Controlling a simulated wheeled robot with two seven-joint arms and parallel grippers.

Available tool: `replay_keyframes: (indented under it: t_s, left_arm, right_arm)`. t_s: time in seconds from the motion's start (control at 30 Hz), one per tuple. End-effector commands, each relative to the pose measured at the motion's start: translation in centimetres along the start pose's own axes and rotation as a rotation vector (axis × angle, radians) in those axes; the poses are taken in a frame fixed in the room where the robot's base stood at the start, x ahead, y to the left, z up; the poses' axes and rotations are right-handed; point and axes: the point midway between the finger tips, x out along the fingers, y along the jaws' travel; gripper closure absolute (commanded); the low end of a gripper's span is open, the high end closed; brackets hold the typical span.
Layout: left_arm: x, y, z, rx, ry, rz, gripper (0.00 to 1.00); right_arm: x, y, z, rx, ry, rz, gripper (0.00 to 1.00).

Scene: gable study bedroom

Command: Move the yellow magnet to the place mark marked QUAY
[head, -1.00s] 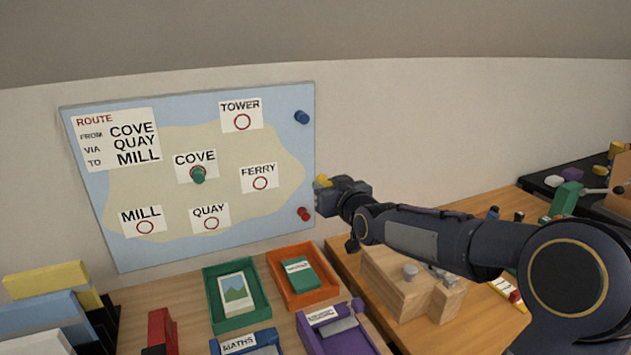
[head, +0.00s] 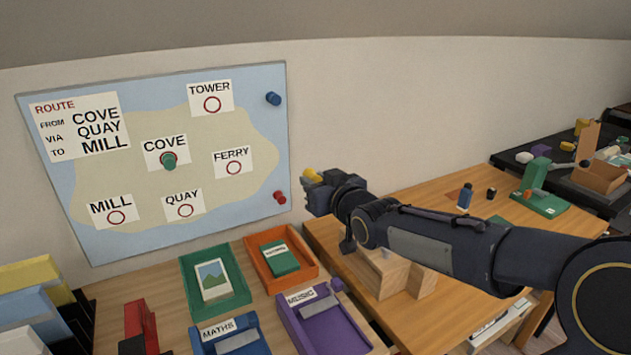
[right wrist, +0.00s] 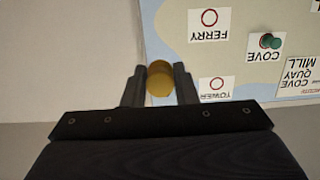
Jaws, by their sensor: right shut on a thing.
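My right gripper (head: 314,184) is shut on the yellow magnet (head: 310,174), just off the right edge of the map board (head: 110,240). In the right wrist view the yellow magnet (right wrist: 160,80) sits between the two fingers (right wrist: 160,92), with the board's edge behind it. The QUAY mark (head: 185,210) is a red ring on a white label, low on the board; its ring is empty. A green magnet (head: 168,160) sits on the COVE ring. A blue magnet (head: 273,98) and a red magnet (head: 280,197) are on the board's right margin. My left gripper is out of view.
Below the board, the desk holds a green tray (head: 243,294), an orange tray (head: 309,262), and blue and purple boxes (head: 338,338). Books (head: 30,275) stand at left. A wooden block (head: 385,275) lies under my right arm. The space before the board is clear.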

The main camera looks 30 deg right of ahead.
Motion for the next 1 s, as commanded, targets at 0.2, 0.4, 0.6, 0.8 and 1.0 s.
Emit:
replay_keyframes:
  t_s: [0.2, 0.4, 0.6, 0.8, 1.0]
  left_arm:
    - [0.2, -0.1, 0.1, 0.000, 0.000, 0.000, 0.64]
    - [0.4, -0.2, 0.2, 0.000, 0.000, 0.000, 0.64]
    - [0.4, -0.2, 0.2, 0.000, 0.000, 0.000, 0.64]
    - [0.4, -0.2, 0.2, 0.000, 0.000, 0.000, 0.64]
    - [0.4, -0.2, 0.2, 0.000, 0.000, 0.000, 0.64]
  right_arm:
    - [-1.1, 0.0, 0.2, -0.001, 0.002, 0.000, 0.87]
    - [-2.1, 0.0, 0.3, -0.001, 0.002, 0.000, 0.87]
    - [-3.1, 0.0, 0.4, -0.001, 0.001, 0.000, 0.87]
    - [-3.7, 0.0, 0.6, 0.000, 0.000, 0.000, 0.87]
    - [-3.8, 0.0, 0.6, 0.000, 0.000, 0.000, 0.87]
